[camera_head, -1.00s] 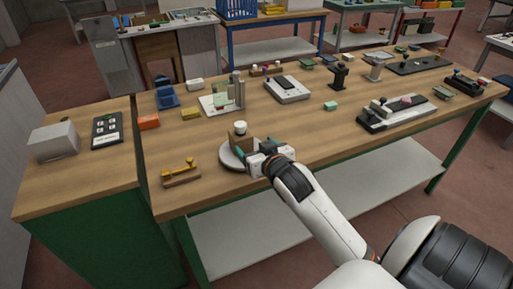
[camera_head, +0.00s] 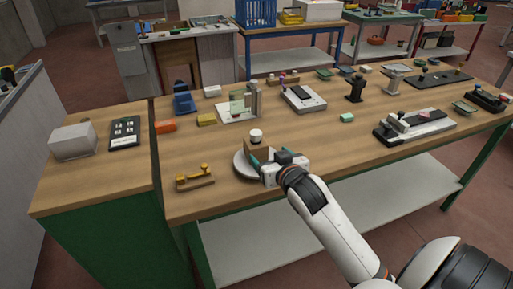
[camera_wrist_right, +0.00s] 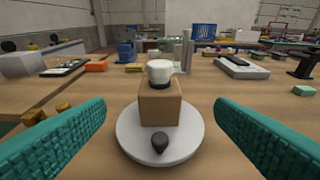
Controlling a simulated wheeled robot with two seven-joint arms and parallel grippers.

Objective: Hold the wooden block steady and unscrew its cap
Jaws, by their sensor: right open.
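The wooden block (camera_wrist_right: 160,105) stands upright on a round white plate (camera_wrist_right: 190,142), with a white cap (camera_wrist_right: 159,71) on a dark neck on top. In the head view the block (camera_head: 262,148) is partly hidden by my right gripper, and its cap (camera_head: 256,136) shows above. My right gripper (camera_head: 267,163) is open at the near side of the block. In the right wrist view its teal fingers (camera_wrist_right: 160,135) lie to either side of the plate, apart from the block. A dark knob (camera_wrist_right: 160,142) sits at the plate's near edge. My left gripper is not in view.
A brass-coloured tool on a wooden base (camera_head: 193,178) lies left of the plate. Behind stand a glass-panelled fixture (camera_head: 241,103), an orange block (camera_head: 165,126) and a yellow block (camera_head: 206,119). A grey device (camera_head: 303,98) and a long fixture (camera_head: 415,123) are to the right. Bare tabletop lies between.

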